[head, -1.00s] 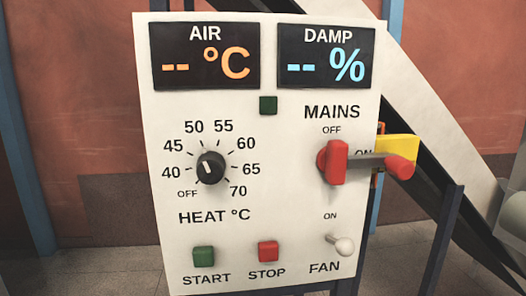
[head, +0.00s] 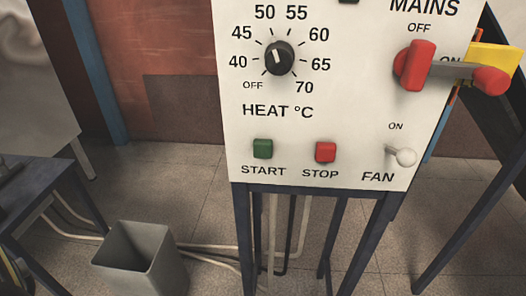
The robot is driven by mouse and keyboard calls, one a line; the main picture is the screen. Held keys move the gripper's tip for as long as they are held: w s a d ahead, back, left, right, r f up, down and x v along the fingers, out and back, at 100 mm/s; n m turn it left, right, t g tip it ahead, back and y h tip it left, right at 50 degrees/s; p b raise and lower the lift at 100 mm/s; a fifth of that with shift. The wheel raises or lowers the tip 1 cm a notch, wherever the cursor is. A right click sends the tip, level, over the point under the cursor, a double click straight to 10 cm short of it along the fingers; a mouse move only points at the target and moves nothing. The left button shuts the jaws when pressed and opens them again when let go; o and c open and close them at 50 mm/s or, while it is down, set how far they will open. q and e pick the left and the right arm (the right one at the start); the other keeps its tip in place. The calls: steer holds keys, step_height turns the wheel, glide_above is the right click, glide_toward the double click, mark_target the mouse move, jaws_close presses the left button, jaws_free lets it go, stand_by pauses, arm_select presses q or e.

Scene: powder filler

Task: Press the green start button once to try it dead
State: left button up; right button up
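The green START button (head: 263,149) sits at the lower left of the white control panel (head: 345,120) in the head view. The red STOP button (head: 326,152) is just to its right. The red-handled MAINS lever (head: 458,73) points sideways to the right, toward the partly covered ON mark. The black HEAT knob (head: 279,58) has its pointer up and slightly left, between the 45 and 50 marks. The FAN toggle (head: 402,156) is at the lower right. The displays are out of frame now. Neither of my grippers is in view.
The panel stands on dark blue legs (head: 245,235). A grey open bin (head: 142,262) is on the floor at lower left, beside a dark table frame (head: 40,185). Pale hoses (head: 205,247) run along the floor. A yellow plate (head: 494,58) is behind the lever.

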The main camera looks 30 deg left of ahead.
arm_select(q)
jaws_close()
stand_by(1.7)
